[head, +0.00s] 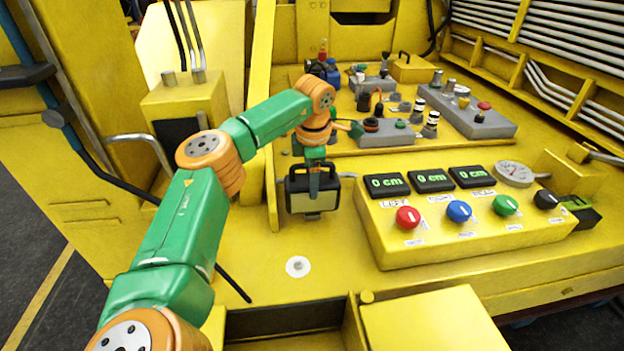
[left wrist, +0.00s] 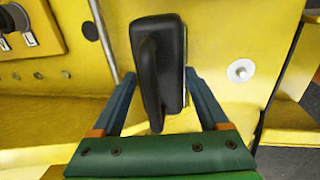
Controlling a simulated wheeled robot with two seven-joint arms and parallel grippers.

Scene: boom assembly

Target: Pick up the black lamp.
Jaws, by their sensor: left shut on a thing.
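The black lamp (head: 311,205) is a boxy black body with a handle on top and a pale front face, upright at the yellow deck, left of the control box. My left gripper (head: 314,184) comes down on it from above and is shut on it. In the left wrist view the lamp (left wrist: 172,60) and its handle lie between the two blue-grey fingers of the gripper (left wrist: 160,80). I cannot tell whether its base touches the deck. My right gripper is not in view.
A yellow control box (head: 470,232) with coloured knobs and displays stands just right of the lamp. Grey switch units (head: 470,118) and a small yellow box (head: 413,68) stand behind. A white round disc (head: 298,267) lies on clear deck in front. A yellow post (head: 262,75) rises at left.

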